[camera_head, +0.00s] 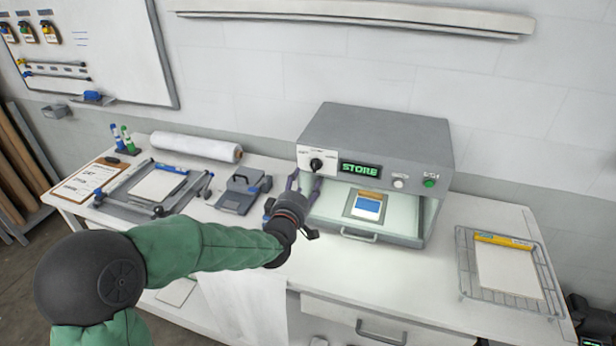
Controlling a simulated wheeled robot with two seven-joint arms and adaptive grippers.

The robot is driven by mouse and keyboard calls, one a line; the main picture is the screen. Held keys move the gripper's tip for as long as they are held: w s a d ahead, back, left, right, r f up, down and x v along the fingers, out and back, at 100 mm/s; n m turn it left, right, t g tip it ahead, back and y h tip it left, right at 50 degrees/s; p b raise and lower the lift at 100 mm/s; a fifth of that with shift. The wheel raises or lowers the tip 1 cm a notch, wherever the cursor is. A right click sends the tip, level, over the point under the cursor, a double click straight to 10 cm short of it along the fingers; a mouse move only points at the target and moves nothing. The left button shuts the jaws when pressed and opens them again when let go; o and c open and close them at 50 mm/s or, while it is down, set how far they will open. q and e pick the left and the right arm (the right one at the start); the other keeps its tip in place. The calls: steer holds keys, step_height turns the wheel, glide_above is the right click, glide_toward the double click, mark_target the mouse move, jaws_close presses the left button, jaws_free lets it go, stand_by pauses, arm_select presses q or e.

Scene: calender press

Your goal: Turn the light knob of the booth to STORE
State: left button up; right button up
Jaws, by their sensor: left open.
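The grey booth (385,126) stands on the white bench against the wall. Its black light knob (316,164) sits on a white plate at the front's upper left; small labels around it are too small to read. The display (360,170) beside the knob shows STORE in green letters. My left gripper (306,188) is open just in front of and below the knob, its fingers pointing up toward the booth. I see a gap between it and the knob in the picture, but cannot tell contact for sure.
Inside the lit booth lies a sample card (367,206). A white button (398,183) and a green button (430,183) are right of the display. A wire rack (465,262) stands right; a grey punch (240,196), a framed tray (122,203) and a paper roll (195,147) stand left.

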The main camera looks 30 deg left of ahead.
arm_select(q)
steer(key=shift+v, duration=1.45)
steer(key=shift+r, duration=0.1)
